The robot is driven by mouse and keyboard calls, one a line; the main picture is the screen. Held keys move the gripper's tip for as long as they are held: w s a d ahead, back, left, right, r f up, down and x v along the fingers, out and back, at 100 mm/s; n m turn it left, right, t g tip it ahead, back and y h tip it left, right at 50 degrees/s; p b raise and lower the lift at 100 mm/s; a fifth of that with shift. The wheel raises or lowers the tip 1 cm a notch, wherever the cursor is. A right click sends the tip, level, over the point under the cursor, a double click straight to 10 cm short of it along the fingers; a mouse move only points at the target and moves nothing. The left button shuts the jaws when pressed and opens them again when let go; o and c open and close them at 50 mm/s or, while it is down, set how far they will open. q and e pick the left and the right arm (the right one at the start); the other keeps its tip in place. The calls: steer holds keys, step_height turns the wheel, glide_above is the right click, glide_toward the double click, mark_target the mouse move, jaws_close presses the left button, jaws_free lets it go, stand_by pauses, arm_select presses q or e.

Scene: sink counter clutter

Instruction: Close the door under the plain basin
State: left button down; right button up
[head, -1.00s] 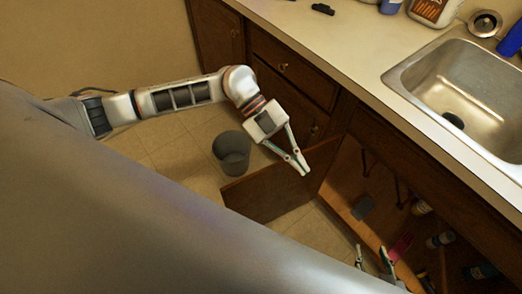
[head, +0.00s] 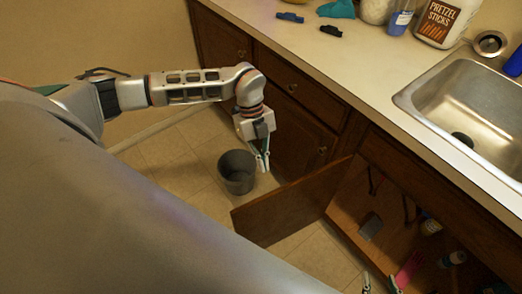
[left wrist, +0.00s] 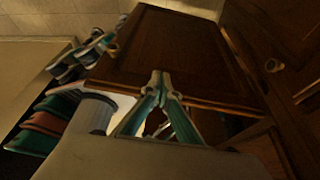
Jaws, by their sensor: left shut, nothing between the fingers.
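The wooden door (head: 285,207) under the plain basin (head: 475,105) stands open, swung out from the cabinet front. My left gripper (head: 264,167) is shut and empty, its fingers pointing down just beyond the door's top edge on its far side. I cannot tell whether it touches the door. In the left wrist view the closed fingertips (left wrist: 161,76) show in front of a brown wooden panel (left wrist: 170,45). My right gripper (head: 379,283) shows only its fingertips at the bottom edge, spread apart, near the cabinet opening.
A dark grey bin (head: 237,174) stands on the tiled floor beyond the door, close to my left gripper. Bottles (head: 452,259) and a pink item (head: 408,270) sit inside the open cabinet. Closed cabinet doors and a drawer (head: 295,85) lie behind my left arm.

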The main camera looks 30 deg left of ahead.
arm_select(q)
steer(key=s+d, duration=0.1)
steer(key=d+f, duration=0.1)
steer(key=s+d+f, duration=0.1)
steer(key=d, duration=0.1)
steer(key=shift+s, duration=0.3)
steer(key=shift+d+p, duration=0.1)
steer(key=shift+p, duration=0.2)
